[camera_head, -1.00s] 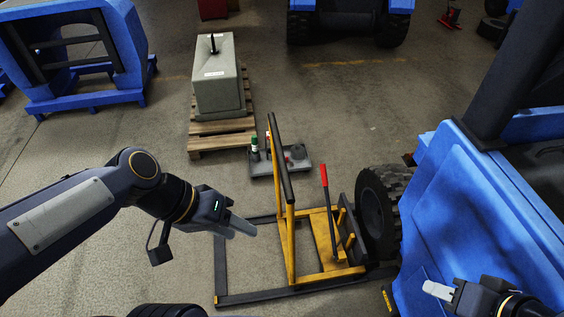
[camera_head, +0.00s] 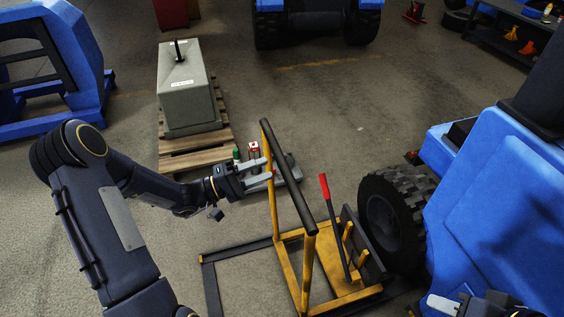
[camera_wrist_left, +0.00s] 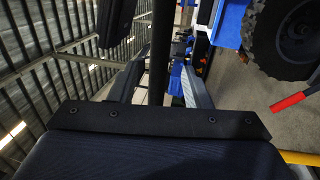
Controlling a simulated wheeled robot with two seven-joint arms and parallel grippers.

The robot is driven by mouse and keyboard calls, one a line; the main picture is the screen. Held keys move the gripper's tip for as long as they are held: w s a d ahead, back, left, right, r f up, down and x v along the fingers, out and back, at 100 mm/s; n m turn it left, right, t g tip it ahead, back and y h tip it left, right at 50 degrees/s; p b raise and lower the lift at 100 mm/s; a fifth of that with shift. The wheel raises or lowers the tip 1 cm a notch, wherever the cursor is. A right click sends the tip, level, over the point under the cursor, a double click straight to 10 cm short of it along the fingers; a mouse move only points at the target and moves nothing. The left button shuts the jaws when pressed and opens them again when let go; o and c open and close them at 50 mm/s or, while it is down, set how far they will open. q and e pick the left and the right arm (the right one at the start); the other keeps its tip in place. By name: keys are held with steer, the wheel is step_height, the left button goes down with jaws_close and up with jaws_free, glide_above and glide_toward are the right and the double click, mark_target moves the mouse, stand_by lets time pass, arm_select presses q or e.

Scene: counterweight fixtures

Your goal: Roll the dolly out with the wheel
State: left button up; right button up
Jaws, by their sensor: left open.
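The dolly is a yellow frame (camera_head: 290,262) with dark floor rails, a black top handle bar (camera_head: 288,175) and a red-tipped lever (camera_head: 325,190). The black-tyred wheel (camera_head: 385,218) stands upright against the dolly's right side, beside the blue vehicle; whether the dolly bears it is hidden. My right gripper (camera_head: 440,304) is partly cut off at bottom right, in front of blue bodywork.
The blue vehicle (camera_head: 500,200) closes off the right. A grey block (camera_head: 190,95) sits on a wooden pallet (camera_head: 200,152) behind my left arm. Floor (camera_head: 340,110) beyond the dolly is clear.

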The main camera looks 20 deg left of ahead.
mark_target(283, 163)
arm_select(q)
steer(key=x, duration=0.6)
steer(key=shift+d+r, duration=0.1)
steer(key=shift+d, duration=0.1)
steer(key=shift+c, duration=0.2)
jaws_close()
